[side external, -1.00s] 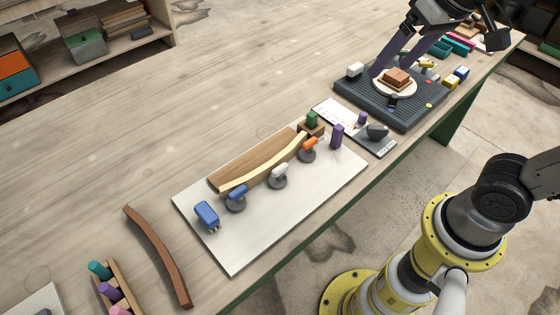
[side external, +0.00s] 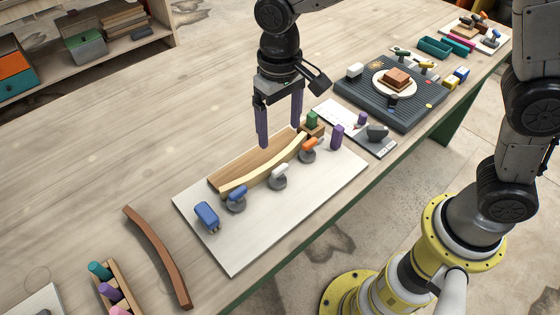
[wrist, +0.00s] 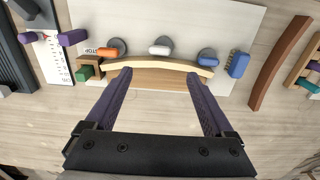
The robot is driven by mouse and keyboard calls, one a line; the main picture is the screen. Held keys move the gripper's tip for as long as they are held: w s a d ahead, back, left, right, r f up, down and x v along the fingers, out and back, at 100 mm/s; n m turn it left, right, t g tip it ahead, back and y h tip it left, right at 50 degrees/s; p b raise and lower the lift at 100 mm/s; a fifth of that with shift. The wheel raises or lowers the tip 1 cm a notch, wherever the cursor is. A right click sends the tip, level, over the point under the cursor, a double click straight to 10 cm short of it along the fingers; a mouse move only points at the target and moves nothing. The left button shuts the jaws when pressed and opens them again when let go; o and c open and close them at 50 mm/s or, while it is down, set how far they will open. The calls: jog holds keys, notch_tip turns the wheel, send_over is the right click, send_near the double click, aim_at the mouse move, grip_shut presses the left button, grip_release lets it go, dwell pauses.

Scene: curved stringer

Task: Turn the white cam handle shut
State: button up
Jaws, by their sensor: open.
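The white cam handle (side external: 280,170) sits on a round grey base on the pale board (side external: 235,252), between the blue cam handle (side external: 237,192) and the orange cam handle (side external: 309,143). It also shows in the wrist view (wrist: 159,47), top centre. A light curved strip (side external: 262,173) runs behind the cams, along a brown wooden form (side external: 250,160). My gripper (side external: 281,146) is open and empty, above the back edge of the form. In the wrist view its purple fingers (wrist: 155,100) are spread wide, with the form between and beyond their tips.
A blue block (side external: 207,215) stands at the board's left end, a green block (side external: 312,119) and purple post (side external: 337,136) at its right. A brown curved piece (side external: 158,256) lies to the left. A dark ribbed mat (side external: 415,115) holds small items. The table behind the board is clear.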

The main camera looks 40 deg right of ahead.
aim_at(280, 168)
notch_tip(280, 168, down, 11)
jog(key=shift+f, duration=0.2)
dwell(0.3)
